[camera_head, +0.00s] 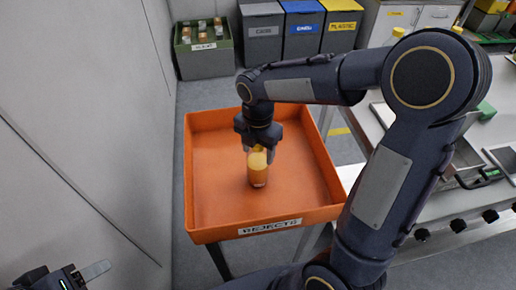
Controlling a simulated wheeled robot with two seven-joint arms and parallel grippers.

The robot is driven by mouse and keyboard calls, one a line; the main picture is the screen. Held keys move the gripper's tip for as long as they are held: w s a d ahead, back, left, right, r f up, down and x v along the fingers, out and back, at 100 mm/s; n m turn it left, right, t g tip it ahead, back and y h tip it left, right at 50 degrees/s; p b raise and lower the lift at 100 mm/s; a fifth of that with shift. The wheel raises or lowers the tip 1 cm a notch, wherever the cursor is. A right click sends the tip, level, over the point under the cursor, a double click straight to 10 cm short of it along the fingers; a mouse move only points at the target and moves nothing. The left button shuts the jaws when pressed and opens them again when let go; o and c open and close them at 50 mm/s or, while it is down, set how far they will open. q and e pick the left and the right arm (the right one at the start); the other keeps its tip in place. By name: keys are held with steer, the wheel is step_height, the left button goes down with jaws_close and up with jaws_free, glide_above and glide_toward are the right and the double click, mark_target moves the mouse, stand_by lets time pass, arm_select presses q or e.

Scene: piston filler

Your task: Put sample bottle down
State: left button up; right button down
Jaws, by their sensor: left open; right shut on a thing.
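The sample bottle (258,172) holds an orange liquid and has a yellow-orange cap at its top. It is upright within the orange tray (215,147), whose front label reads "REJECTS". My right gripper (258,152) points down from above and is shut on the bottle near its top. I cannot tell whether the bottle's base touches the tray floor. My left gripper (92,272) is at the lower left, outside the tray, empty and open; only part of it shows.
A green-topped crate (206,60) with bottles stands behind the tray. Grey, blue and yellow-lidded bins (302,38) stand at the back. A grey wall is on the left, and a metal worktable (440,215) on the right. The tray floor around the bottle is clear.

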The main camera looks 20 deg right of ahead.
steer(key=shift+c, duration=2.3)
jaws_free()
steer(key=shift+f, duration=0.1)
